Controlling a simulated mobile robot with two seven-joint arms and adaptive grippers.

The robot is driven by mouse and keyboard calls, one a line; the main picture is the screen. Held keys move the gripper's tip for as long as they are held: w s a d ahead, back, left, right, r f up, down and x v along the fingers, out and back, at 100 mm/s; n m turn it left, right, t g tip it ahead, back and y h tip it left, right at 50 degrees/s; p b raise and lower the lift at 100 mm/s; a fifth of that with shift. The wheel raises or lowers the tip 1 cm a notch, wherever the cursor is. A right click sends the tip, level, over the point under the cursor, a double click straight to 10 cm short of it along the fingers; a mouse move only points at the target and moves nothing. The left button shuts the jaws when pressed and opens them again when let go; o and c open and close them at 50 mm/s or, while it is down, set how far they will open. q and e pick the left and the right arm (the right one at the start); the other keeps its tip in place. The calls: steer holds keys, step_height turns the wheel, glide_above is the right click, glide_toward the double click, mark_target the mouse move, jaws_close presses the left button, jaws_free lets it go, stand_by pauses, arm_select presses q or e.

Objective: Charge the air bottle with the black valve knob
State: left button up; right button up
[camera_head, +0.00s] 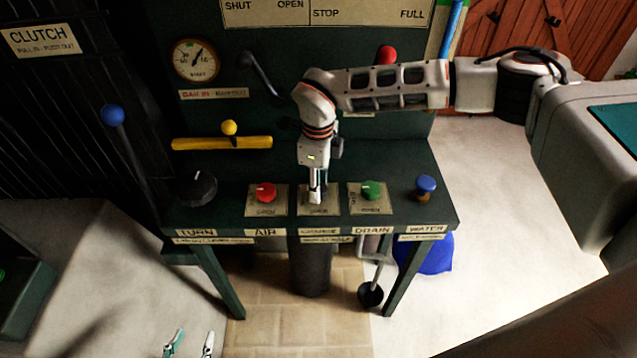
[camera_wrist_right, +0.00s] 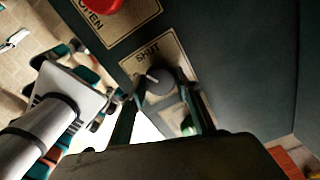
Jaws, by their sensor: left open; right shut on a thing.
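The black valve knob (camera_wrist_right: 160,84) shows in the right wrist view on a pale plate lettered SHUT; its light pointer mark is visible. My right gripper (camera_head: 316,198) points down at the middle plate of the bench. It is shut on the knob, with fingers on either side of it in the wrist view; in the head view it mostly hides the knob. The dark air bottle (camera_head: 311,268) stands upright below the bench. A round gauge (camera_head: 196,60) is on the back panel. My left gripper (camera_head: 190,344) is open and empty, low at the bottom edge of the head view.
The red AIR knob (camera_head: 263,192) and green DRAIN knob (camera_head: 371,190) flank the right gripper closely. A larger black knob (camera_head: 197,187) and a blue WATER knob (camera_head: 426,187) are farther out. A blue-tipped lever (camera_head: 113,115) rises at the left.

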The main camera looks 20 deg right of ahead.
steer(key=m, duration=0.5)
stand_by(0.8)
steer(key=o, duration=1.1)
step_height(320, 180, up, 12)
